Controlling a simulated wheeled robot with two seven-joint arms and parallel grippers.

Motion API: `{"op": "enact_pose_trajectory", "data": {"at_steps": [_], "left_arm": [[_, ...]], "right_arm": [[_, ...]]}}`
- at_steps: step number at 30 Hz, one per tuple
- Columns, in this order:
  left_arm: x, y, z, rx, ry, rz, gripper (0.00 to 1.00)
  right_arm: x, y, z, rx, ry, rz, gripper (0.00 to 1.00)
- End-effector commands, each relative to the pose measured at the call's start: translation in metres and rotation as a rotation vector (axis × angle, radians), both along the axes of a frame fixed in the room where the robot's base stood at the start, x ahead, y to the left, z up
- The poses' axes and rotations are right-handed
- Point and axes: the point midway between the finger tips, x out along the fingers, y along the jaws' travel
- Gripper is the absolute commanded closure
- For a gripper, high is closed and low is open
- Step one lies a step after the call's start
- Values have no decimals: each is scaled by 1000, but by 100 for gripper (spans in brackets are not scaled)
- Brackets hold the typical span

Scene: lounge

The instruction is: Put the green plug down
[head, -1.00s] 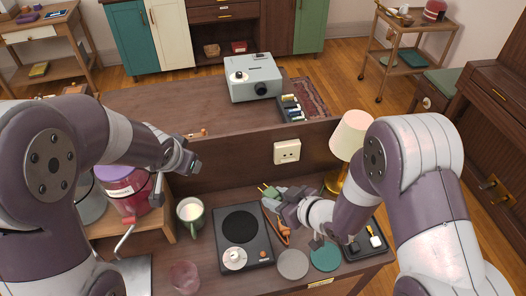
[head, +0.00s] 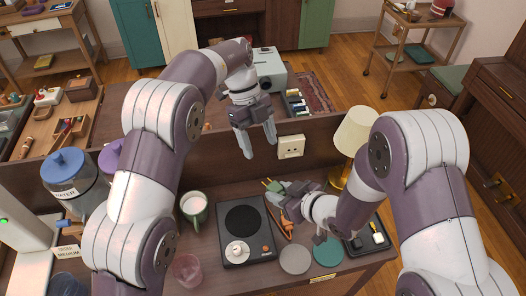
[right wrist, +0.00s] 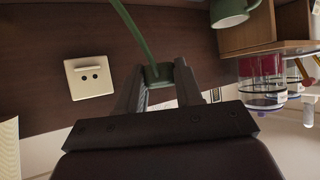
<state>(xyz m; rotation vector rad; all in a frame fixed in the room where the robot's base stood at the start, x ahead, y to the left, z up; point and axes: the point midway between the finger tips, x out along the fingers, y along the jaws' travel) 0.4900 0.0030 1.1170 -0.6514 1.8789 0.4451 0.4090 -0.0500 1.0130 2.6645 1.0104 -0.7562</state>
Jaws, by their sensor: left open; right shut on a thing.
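The green plug (head: 272,186) is held in my right gripper (head: 286,194), above the table to the right of the hot plate. In the right wrist view the green plug (right wrist: 158,76) sits between the two fingers, with a green cord running up from it. The white wall socket (head: 291,146) is on the upright panel behind; it also shows in the right wrist view (right wrist: 89,78), left of the plug and apart from it. My left gripper (head: 257,143) is open and empty, in the air left of the socket.
A black hot plate (head: 243,220) with a dial stands left of the plug. A green mug (head: 194,208) stands left of it. A grey disc (head: 295,259), a teal disc (head: 328,251) and an orange item (head: 278,222) lie nearby. A lamp (head: 354,135) stands right.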

Motion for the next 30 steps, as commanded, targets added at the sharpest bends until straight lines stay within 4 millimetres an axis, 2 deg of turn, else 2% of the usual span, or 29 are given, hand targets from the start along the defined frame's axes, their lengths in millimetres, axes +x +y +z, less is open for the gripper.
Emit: {"op": "enact_pose_trajectory", "data": {"at_steps": [6, 12, 17, 24, 25, 30], "left_arm": [[-17, -12, -47, -1, 3, 0, 34], [-28, -22, -83, -2, -2, 1, 34], [-32, -25, -95, -4, -3, 2, 34], [-32, -25, -97, -4, -4, 2, 34], [-32, -25, -97, -3, -4, 2, 37], [-31, -26, -97, -5, -6, 2, 92]], "right_arm": [[0, 0, 0, 0, 0, 0, 96], [0, 0, 0, 0, 0, 0, 96], [0, 0, 0, 0, 0, 0, 96], [0, 0, 0, 0, 0, 0, 96], [0, 0, 0, 0, 0, 0, 96], [0, 0, 0, 0, -1, 1, 96]]}}
